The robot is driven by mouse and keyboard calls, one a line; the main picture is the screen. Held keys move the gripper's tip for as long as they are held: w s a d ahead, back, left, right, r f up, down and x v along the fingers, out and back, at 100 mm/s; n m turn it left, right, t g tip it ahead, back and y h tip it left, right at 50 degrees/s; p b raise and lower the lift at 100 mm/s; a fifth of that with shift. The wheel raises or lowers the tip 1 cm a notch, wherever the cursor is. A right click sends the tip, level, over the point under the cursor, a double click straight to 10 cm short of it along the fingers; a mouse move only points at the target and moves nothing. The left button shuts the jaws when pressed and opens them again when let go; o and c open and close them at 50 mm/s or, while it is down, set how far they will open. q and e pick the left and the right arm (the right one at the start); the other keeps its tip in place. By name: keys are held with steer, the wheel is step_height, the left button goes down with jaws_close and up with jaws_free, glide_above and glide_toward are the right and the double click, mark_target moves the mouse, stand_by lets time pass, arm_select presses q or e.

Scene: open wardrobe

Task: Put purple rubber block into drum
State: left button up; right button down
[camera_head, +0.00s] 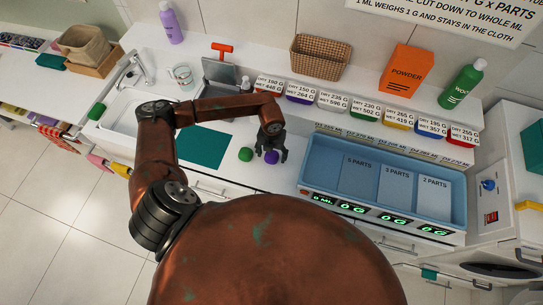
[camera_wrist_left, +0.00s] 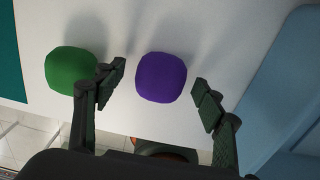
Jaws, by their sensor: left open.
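The purple block (camera_head: 271,157) lies on the white counter near its front edge, and it also shows in the left wrist view (camera_wrist_left: 161,77). My left gripper (camera_head: 270,149) is open above it. In the left wrist view its two fingers (camera_wrist_left: 158,76) stand either side of the purple block with gaps; it is not held. A dark oval opening (camera_head: 499,270) shows low on the white appliance at the right and may be the drum; its inside is hard to make out. My right gripper is not in view.
A green block (camera_head: 246,154) lies close left of the purple one, just outside the left finger. A teal mat (camera_head: 202,160) lies further left. A blue compartment tray (camera_head: 310,165) stands to the right. Labelled tubs, bottles and a basket (camera_head: 319,55) line the back.

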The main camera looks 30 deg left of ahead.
arm_select(q)
steer(key=shift+f, duration=0.1)
steer(key=shift+c, duration=0.5)
steer(key=shift+c, duration=0.7)
steer(key=c, duration=1.2)
